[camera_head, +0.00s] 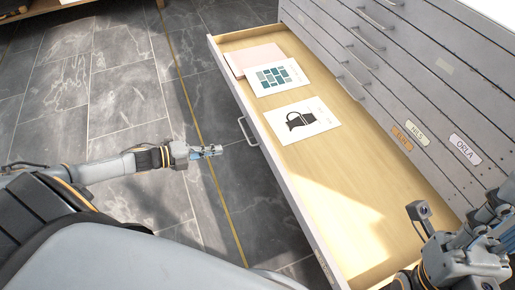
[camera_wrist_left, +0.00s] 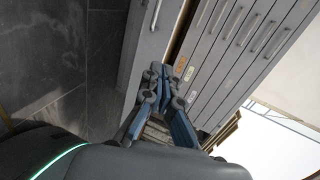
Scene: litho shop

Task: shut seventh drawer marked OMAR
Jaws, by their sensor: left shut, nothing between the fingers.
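A wide wooden drawer (camera_head: 352,179) stands pulled out of the grey cabinet in the head view. Its grey front (camera_head: 290,190) has a metal handle (camera_head: 246,131) on the outer side. I cannot read any OMAR label. Inside lie a pink sheet (camera_head: 246,58), a print of teal swatches (camera_head: 276,77) and a print of a dark jug (camera_head: 301,121). My left gripper (camera_head: 214,151) is shut and empty, apart from the drawer front, to its left. It also shows in the left wrist view (camera_wrist_left: 163,72). My right gripper (camera_head: 440,245) is at the lower right; its fingers are unclear.
The cabinet (camera_head: 405,75) has several closed drawers with handles. Labels read NILS (camera_head: 415,132) and ORLA (camera_head: 465,149); an orange label (camera_head: 402,138) is beside them. Grey tiled floor (camera_head: 130,90) is clear left of the drawer.

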